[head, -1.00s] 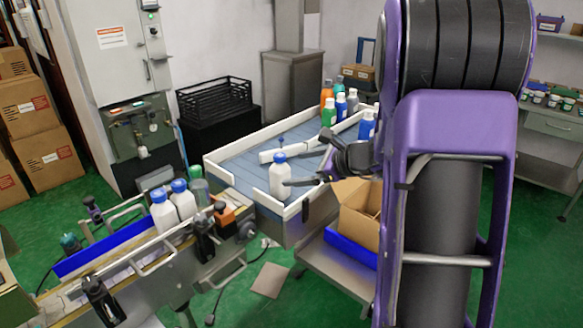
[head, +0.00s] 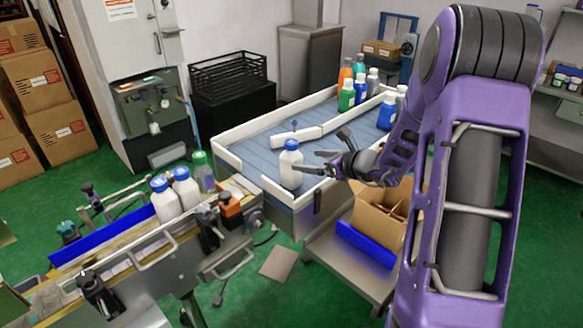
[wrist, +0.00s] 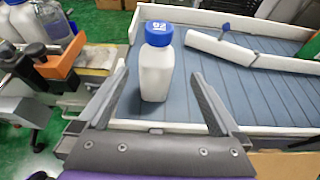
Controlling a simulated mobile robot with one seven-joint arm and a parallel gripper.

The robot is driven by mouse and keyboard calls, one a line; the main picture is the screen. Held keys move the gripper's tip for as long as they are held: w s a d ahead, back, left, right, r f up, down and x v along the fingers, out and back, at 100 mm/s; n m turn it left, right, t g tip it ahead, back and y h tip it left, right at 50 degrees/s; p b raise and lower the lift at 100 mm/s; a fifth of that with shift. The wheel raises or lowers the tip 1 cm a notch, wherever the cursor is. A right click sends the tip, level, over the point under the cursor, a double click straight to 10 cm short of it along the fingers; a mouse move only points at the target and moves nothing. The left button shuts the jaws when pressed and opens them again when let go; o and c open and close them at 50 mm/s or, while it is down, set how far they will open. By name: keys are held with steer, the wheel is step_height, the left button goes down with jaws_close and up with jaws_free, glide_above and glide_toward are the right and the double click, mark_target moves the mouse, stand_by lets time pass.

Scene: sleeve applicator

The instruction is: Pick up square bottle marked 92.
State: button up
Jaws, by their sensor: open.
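The square bottle marked 92 (wrist: 156,70) is white with a blue cap, and the number shows on the cap top in the wrist view. It stands upright on the blue slatted table near its low white edge, and it also shows in the head view (head: 290,168). My gripper (wrist: 162,85) is open, its two fingers pointing toward the bottle, one on each side of it in the picture. In the head view my gripper (head: 318,160) is just right of the bottle. I cannot tell whether the fingertips reach past the bottle's near face. Nothing is held.
Several coloured bottles (head: 347,95) stand at the table's far end. A white guide bar (head: 290,138) crosses the table behind the bottle. White bottles (head: 165,199) stand on a conveyor at left. An open cardboard box (head: 392,215) is below my arm. White rails (head: 232,160) edge the table.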

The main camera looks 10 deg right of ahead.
mark_target(291, 160)
steer(key=x, duration=0.3)
steer(key=shift+s+a+x, duration=0.1)
steer(key=shift+x, duration=1.15)
steer(key=shift+s+a+x, duration=0.1)
steer(key=shift+s+x, duration=0.05)
steer(key=shift+x, duration=1.1)
steer(key=shift+f, duration=0.1)
jaws_close()
